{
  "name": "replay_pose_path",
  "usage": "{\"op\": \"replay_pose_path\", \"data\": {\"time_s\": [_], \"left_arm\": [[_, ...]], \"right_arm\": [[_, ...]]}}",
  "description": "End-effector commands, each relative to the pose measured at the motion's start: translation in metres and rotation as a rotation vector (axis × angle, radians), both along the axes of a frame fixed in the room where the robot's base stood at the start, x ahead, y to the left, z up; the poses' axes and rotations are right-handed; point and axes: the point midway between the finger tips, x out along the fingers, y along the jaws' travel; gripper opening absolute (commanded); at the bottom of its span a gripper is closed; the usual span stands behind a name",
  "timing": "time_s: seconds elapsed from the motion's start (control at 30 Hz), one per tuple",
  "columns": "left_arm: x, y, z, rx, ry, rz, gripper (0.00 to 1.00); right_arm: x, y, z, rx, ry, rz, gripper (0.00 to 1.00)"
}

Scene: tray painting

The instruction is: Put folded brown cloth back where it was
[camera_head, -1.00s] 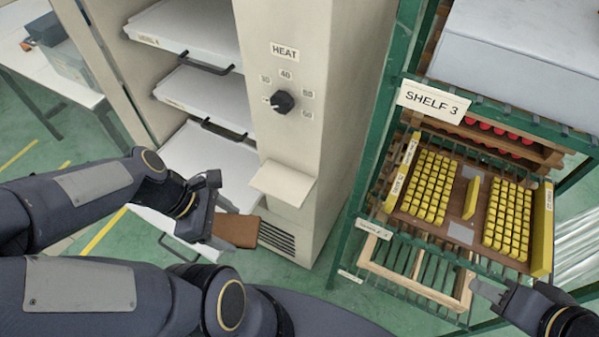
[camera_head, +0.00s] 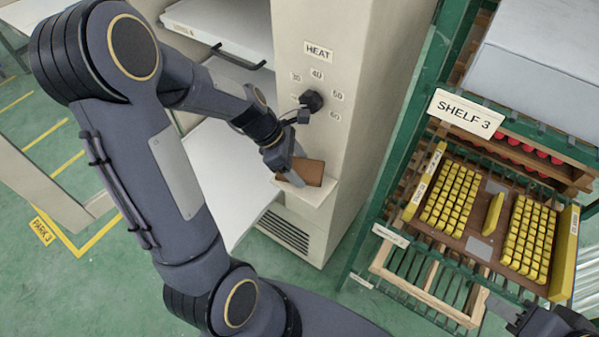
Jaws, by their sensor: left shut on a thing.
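The folded brown cloth (camera_head: 309,171) is a small flat brown piece. My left gripper (camera_head: 290,176) is shut on it at its left edge. The cloth is at the small cream ledge (camera_head: 318,193) on the front of the heating cabinet, below the dial. It appears over the ledge, but I cannot tell whether it rests on it. My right gripper (camera_head: 503,312) shows only partly at the bottom right, in front of the rack, and its opening is unclear.
The cabinet (camera_head: 345,140) has a HEAT dial (camera_head: 311,101) above the ledge and pulled-out white trays (camera_head: 225,165) to the left. A green rack (camera_head: 372,216) at right holds a tray of yellow blocks (camera_head: 470,235) and an empty wooden frame (camera_head: 385,262).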

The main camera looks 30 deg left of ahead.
Motion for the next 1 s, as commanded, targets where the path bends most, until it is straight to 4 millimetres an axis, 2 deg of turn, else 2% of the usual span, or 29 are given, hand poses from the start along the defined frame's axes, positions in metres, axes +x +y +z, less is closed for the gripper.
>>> {"op": "replay_pose_path", "data": {"time_s": [0.3,0.43,0.77,0.8,0.87,1.0], "left_arm": [[-0.001,0.000,-0.040,-0.001,0.004,0.002,0.44],[0.007,-0.001,-0.044,0.000,0.000,-0.001,0.44],[0.008,-0.001,-0.047,0.001,-0.001,0.000,0.44],[0.008,-0.001,-0.046,0.001,-0.001,0.000,0.69],[0.008,-0.001,-0.046,0.001,-0.001,0.000,0.76],[0.008,0.000,-0.046,0.001,-0.001,0.000,0.76]], "right_arm": [[0.000,0.000,-0.009,0.000,0.000,0.000,0.36],[0.000,0.000,-0.005,0.000,0.000,0.000,0.36],[0.000,0.000,-0.008,0.000,0.000,0.000,0.36],[0.000,0.000,-0.007,0.000,0.000,0.000,0.36],[0.000,0.000,-0.007,0.000,0.000,0.000,0.36],[0.000,0.000,-0.007,0.000,0.000,0.000,0.36]]}}
